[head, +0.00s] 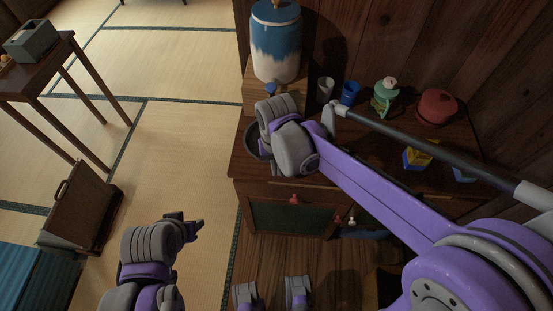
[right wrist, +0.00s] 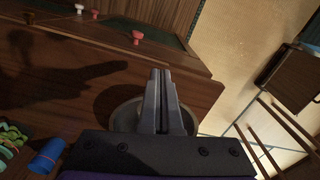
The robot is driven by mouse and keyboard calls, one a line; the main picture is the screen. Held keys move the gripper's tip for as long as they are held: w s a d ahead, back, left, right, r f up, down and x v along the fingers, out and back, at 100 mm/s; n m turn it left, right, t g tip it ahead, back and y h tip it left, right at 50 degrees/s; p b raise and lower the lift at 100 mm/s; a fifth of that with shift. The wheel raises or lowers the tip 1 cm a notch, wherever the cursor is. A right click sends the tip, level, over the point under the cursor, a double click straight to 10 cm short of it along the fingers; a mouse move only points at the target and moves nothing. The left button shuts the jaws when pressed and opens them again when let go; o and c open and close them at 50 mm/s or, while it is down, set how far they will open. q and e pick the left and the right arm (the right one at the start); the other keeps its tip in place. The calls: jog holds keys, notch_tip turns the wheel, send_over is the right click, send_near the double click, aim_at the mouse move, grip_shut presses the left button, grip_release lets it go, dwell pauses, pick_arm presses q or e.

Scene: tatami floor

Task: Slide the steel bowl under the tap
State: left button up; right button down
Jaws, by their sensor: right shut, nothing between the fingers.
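The steel bowl (head: 252,142) sits near the left end of the wooden cabinet top, mostly hidden behind my right wrist in the head view. In the right wrist view the bowl (right wrist: 123,119) shows as a round grey rim around and behind my fingers. My right gripper (right wrist: 160,73) is shut and empty, its fingers over the bowl; I cannot tell whether they touch it. The tap (head: 270,89) is at the base of a blue and white dispenser (head: 276,52), beyond the bowl. My left gripper (head: 194,227) is low over the floor, away from the cabinet; its jaw state is unclear.
The dispenser stands on a wooden block (head: 262,97) at the cabinet's back left. A white cup (head: 325,89), a blue cup (head: 350,93), a green object (head: 384,97) and a red pot (head: 436,106) line the back. A brown case (head: 78,209) stands on the floor.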

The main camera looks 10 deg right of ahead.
jog(key=w+f, duration=0.1)
jog(key=f, duration=0.1)
jog(key=w+f, duration=0.2)
jog(key=shift+w+f, duration=0.1)
jog(key=shift+f, duration=0.05)
jog(key=shift+w, duration=0.45)
jog(key=w, duration=0.3)
jog(key=shift+w, duration=0.25)
jog(key=shift+s, duration=0.1)
